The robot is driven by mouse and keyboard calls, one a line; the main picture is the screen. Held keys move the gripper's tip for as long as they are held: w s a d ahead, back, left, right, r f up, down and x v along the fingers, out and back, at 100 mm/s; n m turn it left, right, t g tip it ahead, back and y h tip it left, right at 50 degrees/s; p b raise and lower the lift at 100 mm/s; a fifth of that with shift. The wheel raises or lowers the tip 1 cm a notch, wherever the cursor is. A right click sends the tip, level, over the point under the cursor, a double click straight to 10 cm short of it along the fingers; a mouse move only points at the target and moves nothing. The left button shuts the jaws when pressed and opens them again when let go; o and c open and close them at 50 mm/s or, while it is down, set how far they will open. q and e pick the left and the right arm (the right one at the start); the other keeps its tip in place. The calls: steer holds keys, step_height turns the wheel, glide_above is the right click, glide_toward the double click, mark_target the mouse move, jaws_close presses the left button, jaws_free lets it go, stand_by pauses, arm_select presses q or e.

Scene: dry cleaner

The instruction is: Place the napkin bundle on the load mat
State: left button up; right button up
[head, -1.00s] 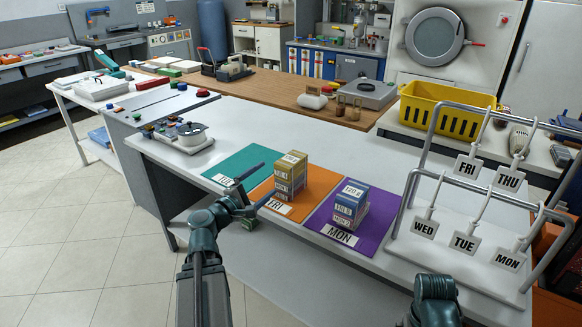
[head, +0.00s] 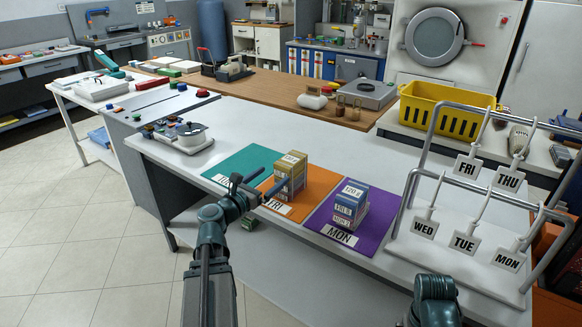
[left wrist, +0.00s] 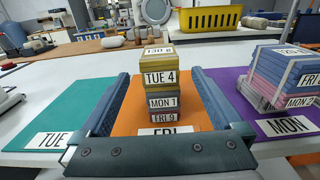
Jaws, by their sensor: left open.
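Two stacked bundles stand on the counter. One, yellow and grey with labels TUE 4, MON 1 and FRI 9 (head: 291,176), is upright on the orange FRI mat (head: 318,182). The other, blue and grey with a MON 2 label (head: 350,205), sits on the purple MON mat (head: 375,228). I cannot tell which is the napkin bundle or which mat is the load mat. My left gripper (head: 266,184) is open and empty, just left of the yellow stack. In the left wrist view its fingers (left wrist: 160,76) flank that stack (left wrist: 160,90) without visible contact. My right gripper is out of view.
A teal TUE mat (head: 240,168) lies bare at the left. A metal rack with day tags (head: 465,243) stands at the right. A yellow basket (head: 443,108) is behind it.

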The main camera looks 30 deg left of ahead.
mark_target(291, 159)
arm_select(q)
steer(key=w, duration=1.1)
steer(key=shift+d, duration=0.35)
steer(key=c, duration=1.5)
steer(key=shift+r, duration=0.1)
steer(key=shift+r, duration=0.1)
